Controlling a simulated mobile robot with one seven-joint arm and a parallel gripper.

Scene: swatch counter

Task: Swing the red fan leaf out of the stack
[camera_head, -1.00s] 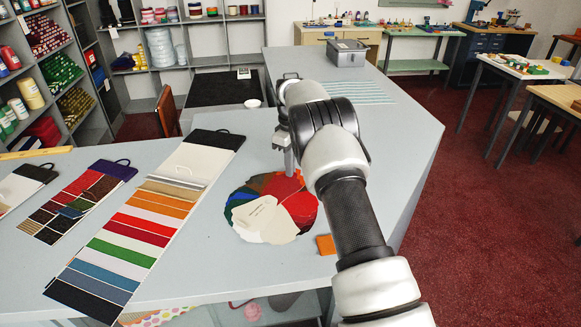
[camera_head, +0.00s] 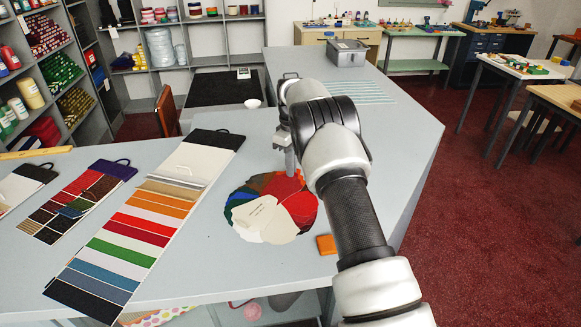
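The fan stack (camera_head: 262,218) lies flat on the grey counter, its leaves spread in a rough circle. Cream leaves cover its front and middle; green, blue, brown and orange leaf edges show at the left and back. The red fan leaf (camera_head: 300,207) shows at the right side, with more red at the back near my gripper. My gripper (camera_head: 289,172) points down at the back edge of the stack, its tip close to the red. I cannot tell whether it touches. My arm hides part of the gripper and the stack's right back edge.
An orange block (camera_head: 326,244) lies right of the stack. A long striped swatch card (camera_head: 150,225) and a patterned card (camera_head: 80,202) lie to the left. Counter right of my arm is clear.

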